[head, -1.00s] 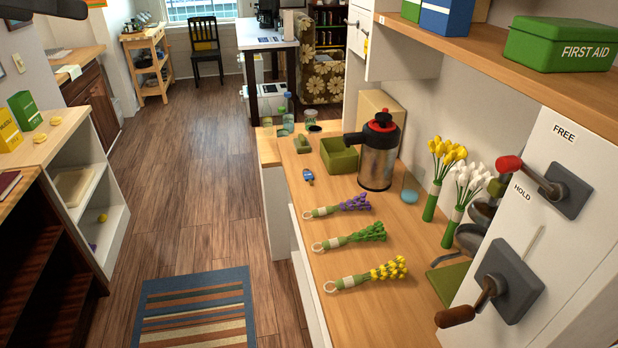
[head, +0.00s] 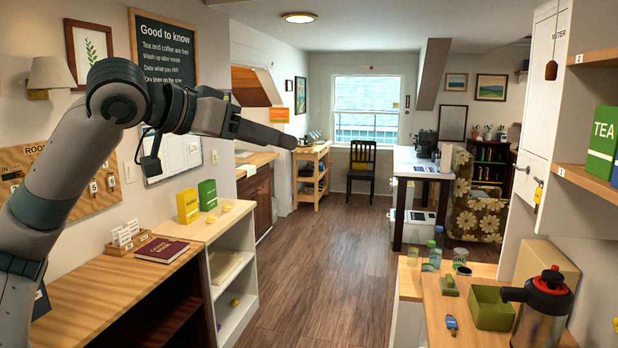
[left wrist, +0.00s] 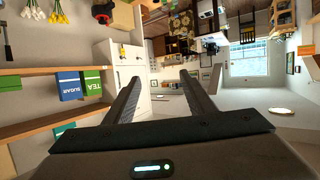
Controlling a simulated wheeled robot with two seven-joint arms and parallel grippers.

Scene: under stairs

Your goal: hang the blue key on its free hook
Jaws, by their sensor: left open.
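The small blue key (head: 452,326) lies on the right wooden counter, left of the green tray. A wooden key board (head: 60,190) with hooks and small number plates hangs on the left wall, partly hidden behind my left arm. I cannot tell which of its hooks is free. My left gripper (head: 285,139) is raised in mid-air between the two counters, far from the key and pointing right. In the left wrist view my left gripper (left wrist: 160,85) has its two fingers apart with nothing between them. My right gripper is in neither view.
A green tray (head: 491,308) and a steel flask (head: 543,312) stand on the right counter. A red book (head: 161,250) and a card holder (head: 128,236) sit on the left desk. A yellow-tagged key (head: 538,195) hangs at the meter cabinet. The floor between is clear.

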